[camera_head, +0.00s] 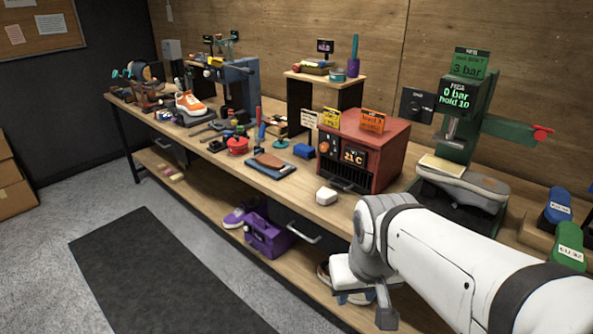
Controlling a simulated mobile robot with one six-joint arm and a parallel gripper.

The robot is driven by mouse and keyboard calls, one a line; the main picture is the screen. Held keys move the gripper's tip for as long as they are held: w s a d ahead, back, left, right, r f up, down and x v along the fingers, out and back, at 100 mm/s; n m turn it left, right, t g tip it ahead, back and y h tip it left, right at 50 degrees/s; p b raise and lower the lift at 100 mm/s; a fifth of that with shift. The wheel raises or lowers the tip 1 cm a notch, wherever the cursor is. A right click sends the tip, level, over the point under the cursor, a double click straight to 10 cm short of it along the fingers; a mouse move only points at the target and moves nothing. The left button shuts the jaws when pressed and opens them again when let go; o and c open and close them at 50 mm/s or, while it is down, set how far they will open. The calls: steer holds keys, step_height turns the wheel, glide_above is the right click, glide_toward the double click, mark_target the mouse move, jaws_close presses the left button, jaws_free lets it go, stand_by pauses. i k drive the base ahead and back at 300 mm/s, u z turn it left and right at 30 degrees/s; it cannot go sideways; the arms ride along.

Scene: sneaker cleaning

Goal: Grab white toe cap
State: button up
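A small white rounded block (326,196), which looks like the white toe cap, sits on the bench top near its front edge, in front of the red oven. Nothing touches it. My arm comes in from the lower right, and my gripper (386,309) hangs in front of the bench edge, to the right of and nearer than the toe cap. The gripper is apart from the toe cap. Only a dark finger part shows, so its opening and anything between its fingers cannot be made out.
The red oven (365,148) stands behind the toe cap. A green press (467,110) with a grey sole under it is to the right. A purple box (267,234) sits on the lower shelf. The bench around the toe cap is clear.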

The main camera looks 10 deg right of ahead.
mark_target(325, 195)
steer(key=u, duration=1.8)
steer(key=i, duration=2.35)
steer(key=z, duration=3.4)
steer(key=i, duration=0.9)
